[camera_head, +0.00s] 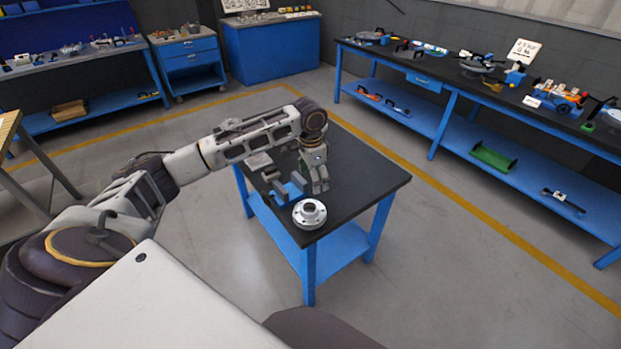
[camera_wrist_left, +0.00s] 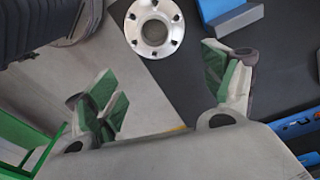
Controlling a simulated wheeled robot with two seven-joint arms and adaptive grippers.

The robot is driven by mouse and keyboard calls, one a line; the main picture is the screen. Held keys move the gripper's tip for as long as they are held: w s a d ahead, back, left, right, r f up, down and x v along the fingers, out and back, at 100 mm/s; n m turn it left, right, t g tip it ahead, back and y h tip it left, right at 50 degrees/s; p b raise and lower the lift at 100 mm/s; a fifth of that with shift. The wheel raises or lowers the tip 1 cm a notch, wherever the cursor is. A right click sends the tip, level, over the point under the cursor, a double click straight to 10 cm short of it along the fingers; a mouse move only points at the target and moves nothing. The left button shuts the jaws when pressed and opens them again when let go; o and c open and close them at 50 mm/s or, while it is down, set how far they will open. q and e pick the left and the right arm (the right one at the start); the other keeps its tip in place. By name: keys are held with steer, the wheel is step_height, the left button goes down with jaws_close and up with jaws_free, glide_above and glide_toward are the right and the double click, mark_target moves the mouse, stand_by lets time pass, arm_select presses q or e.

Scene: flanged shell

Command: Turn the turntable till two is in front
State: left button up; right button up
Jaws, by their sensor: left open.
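A silvery round flanged shell (camera_head: 310,221) sits near the front corner of the black-topped table (camera_head: 365,178). It shows a raised hub and several bolt holes. The flange (camera_wrist_left: 136,28) is also at the top middle of the left wrist view. No separate turntable and no number can be made out. My left gripper (camera_head: 319,188) is over the table, just behind the flange, pointing down. In the left wrist view its green-padded fingers (camera_wrist_left: 166,88) are wide apart with nothing between them, and the flange lies beyond them. My right gripper is not in view.
A blue block (camera_head: 290,191) and grey metal pieces (camera_head: 266,170) lie on the table, left of my gripper. The table's right side is bare. A long blue workbench (camera_head: 470,90) with tools stands at the right. Floor surrounds the table.

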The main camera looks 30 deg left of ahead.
mark_target(310, 212)
arm_select(q)
steer(key=shift+s+a+g, duration=0.35)
steer(key=shift+s+g, duration=0.05)
steer(key=shift+s, duration=0.25)
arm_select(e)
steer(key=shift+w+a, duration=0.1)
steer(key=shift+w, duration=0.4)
arm_select(q)
steer(key=shift+f, duration=0.15)
steer(key=shift+f, duration=6.8)
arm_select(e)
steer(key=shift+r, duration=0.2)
arm_select(q)
jaws_close()
